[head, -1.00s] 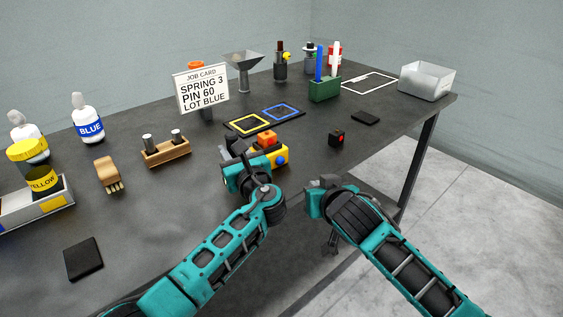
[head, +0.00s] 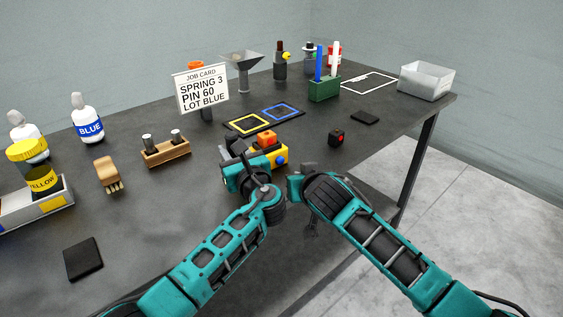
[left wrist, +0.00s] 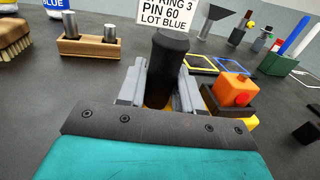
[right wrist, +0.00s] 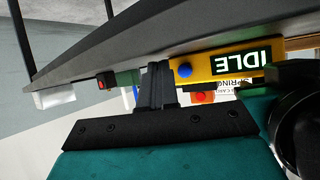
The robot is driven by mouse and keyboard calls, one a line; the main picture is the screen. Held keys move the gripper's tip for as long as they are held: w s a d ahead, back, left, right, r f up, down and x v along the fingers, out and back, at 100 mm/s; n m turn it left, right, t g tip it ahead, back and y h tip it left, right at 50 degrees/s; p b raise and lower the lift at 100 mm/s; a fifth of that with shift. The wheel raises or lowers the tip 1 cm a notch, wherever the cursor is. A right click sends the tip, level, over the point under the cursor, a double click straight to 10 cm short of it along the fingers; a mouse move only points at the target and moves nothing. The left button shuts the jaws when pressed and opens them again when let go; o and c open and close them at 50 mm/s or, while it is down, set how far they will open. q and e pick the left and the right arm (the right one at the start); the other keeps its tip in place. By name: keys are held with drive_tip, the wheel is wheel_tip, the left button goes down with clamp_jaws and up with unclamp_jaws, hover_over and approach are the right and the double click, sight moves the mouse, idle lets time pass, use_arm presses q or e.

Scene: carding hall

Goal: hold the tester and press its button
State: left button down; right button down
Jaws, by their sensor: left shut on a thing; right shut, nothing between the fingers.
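The tester is a yellow box (head: 262,161) on the dark table, with an orange block (head: 266,138) on top and a blue button (head: 281,160) on its side. In the right wrist view the tester (right wrist: 205,68) shows a display reading IDLE, upside down, beside the blue button (right wrist: 184,71). My left gripper (head: 240,150) is shut on the tester's black upright handle, which stands between the fingers in the left wrist view (left wrist: 168,65). My right gripper (head: 308,170) is shut and empty. Its fingertips (right wrist: 156,75) appear near the button; I cannot see contact.
Behind are yellow and blue outlined squares (head: 248,124) and a job card (head: 202,89). A wooden holder (head: 166,153) and brush (head: 107,175) stand left. The table's front edge runs below the grippers.

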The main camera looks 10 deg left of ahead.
sight(280, 161)
drive_tip(key=shift+w+a, duration=1.25)
drive_tip(key=shift+w, duration=0.05)
drive_tip(key=shift+a, duration=0.1)
idle(1.1)
drive_tip(key=shift+w+a, duration=0.2)
drive_tip(key=shift+w, duration=0.1)
drive_tip(key=shift+w+a, duration=0.2)
drive_tip(key=shift+w, duration=0.05)
idle(0.6)
use_arm(q)
drive_tip(key=shift+d, duration=0.1)
use_arm(e)
drive_tip(key=shift+w+a, duration=0.15)
drive_tip(key=shift+a, duration=0.15)
idle(0.4)
drive_tip(key=shift+s+d, duration=0.55)
drive_tip(key=shift+s, duration=0.15)
drive_tip(key=shift+s+d, duration=0.1)
drive_tip(key=shift+d, duration=0.05)
